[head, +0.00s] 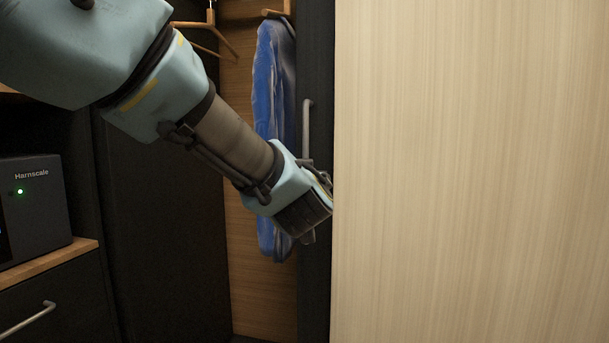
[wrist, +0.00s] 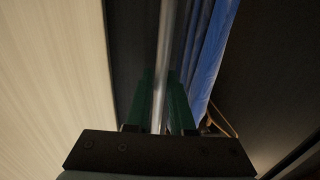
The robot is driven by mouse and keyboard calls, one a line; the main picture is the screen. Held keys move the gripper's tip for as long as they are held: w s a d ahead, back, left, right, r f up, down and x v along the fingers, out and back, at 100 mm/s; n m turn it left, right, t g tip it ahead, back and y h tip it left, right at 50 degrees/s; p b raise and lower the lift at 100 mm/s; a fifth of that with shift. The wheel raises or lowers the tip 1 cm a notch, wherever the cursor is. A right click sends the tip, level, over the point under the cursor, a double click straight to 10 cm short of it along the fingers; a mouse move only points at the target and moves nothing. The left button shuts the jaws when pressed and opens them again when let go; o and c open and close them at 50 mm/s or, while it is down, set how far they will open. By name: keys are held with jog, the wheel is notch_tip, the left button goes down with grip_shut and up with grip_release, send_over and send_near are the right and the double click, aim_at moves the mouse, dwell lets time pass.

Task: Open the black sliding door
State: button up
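The black sliding door (head: 317,60) shows as a narrow dark upright strip beside a pale wood panel, which covers the view to its right. Its handle (head: 307,125) is an upright grey bar. My gripper (head: 315,205) is at the lower part of the handle. In the wrist view the bar (wrist: 166,40) runs between the two green fingers of my gripper (wrist: 161,100). The fingers sit close on either side of the bar and appear shut on it. The exact contact is dark and hard to see.
A blue garment (head: 268,80) hangs in the open closet left of the door, with a wooden hanger (head: 212,35) nearby. The pale wood panel (head: 470,170) fills the right. A dark safe (head: 35,210) stands on a wooden-topped cabinet (head: 50,265) at the left.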

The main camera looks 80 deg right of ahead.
jog(key=shift+o, duration=0.4)
jog(key=shift+a, duration=0.1)
jog(key=s+a+b, duration=0.1)
jog(key=a+b, duration=0.1)
jog(key=a, duration=0.8)
jog(key=shift+s+a, duration=0.25)
